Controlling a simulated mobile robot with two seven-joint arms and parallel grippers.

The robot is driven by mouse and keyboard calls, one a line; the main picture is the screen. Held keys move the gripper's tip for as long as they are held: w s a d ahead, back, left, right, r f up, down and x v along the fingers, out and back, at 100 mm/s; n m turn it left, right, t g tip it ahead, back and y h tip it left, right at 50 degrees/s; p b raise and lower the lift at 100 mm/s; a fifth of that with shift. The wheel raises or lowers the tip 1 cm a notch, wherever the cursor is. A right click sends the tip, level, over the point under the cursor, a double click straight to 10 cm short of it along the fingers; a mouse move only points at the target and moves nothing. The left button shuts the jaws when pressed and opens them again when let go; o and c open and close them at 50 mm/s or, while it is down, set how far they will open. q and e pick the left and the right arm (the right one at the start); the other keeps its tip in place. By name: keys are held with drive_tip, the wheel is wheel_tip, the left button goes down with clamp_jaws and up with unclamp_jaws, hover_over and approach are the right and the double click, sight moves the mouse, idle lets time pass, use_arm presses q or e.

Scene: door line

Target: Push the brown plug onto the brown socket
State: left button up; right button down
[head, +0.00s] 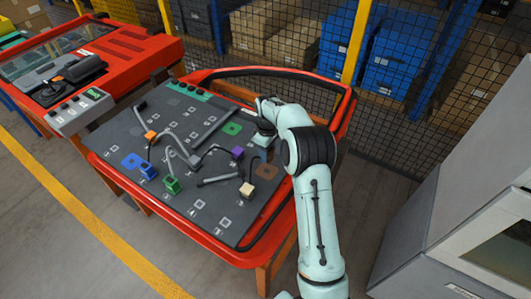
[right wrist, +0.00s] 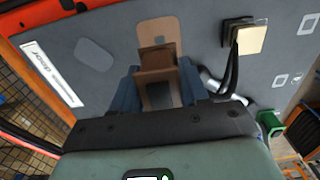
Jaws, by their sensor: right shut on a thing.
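The brown plug (right wrist: 155,60) is between the two fingers of my right gripper (right wrist: 158,88) in the right wrist view, and the gripper is shut on it. The brown socket (right wrist: 158,26) shows as a brown square on the grey board just beyond the plug, which covers its near edge in this view. I cannot tell whether they touch. In the head view, my right gripper (head: 260,157) is over the board's right side, near the brown socket (head: 264,171). The plug is not clearly visible there. My left gripper is out of view.
The cream plug (head: 247,190) stands near the brown socket, with a black cable. Purple (head: 237,152), green (head: 172,185), blue (head: 147,171) and orange (head: 150,135) plugs are farther left. A raised red rim (head: 343,120) edges the grey board.

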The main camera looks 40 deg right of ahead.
idle(0.5)
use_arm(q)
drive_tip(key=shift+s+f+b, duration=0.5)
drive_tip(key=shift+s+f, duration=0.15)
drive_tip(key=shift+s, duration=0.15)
use_arm(e)
drive_tip(key=shift+f, duration=3.05)
drive_tip(key=shift+f, duration=0.1)
drive_tip(key=shift+f, duration=0.7)
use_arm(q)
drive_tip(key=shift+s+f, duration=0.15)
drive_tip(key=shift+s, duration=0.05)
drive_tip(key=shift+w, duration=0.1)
use_arm(e)
drive_tip(key=shift+c, duration=2.4)
unclamp_jaws()
